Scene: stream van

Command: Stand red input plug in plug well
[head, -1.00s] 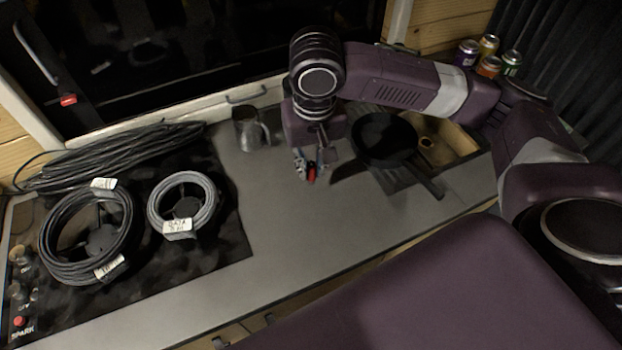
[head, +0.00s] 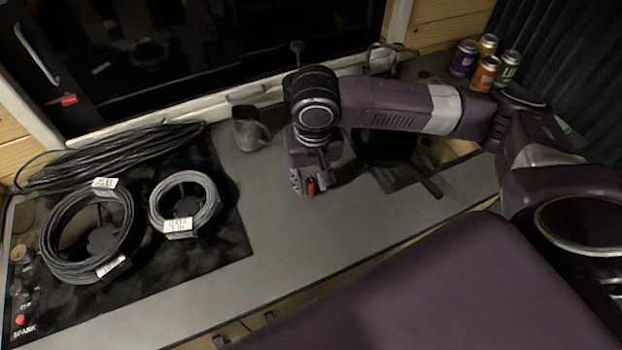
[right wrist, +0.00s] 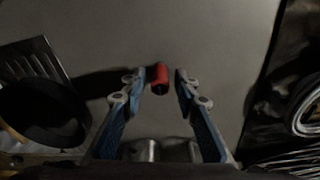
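The red input plug (head: 311,187) is a small red cylinder low over the grey counter, at my right gripper (head: 304,182). In the right wrist view the red plug (right wrist: 160,75) lies between the two fingertips, with a thin gap showing on each side. The right gripper (right wrist: 159,82) is open around it, its blue-lined fingers spread. Whether the plug touches the counter I cannot tell. I cannot make out the plug well in either view. My left gripper is not in view.
A metal mug (head: 250,130) stands left of the right gripper. A dark pan (head: 385,148) lies to its right. Cable coils (head: 88,235) and (head: 184,204) lie on the black hob. Several cans (head: 485,73) stand at the back right. The counter's front (head: 300,250) is clear.

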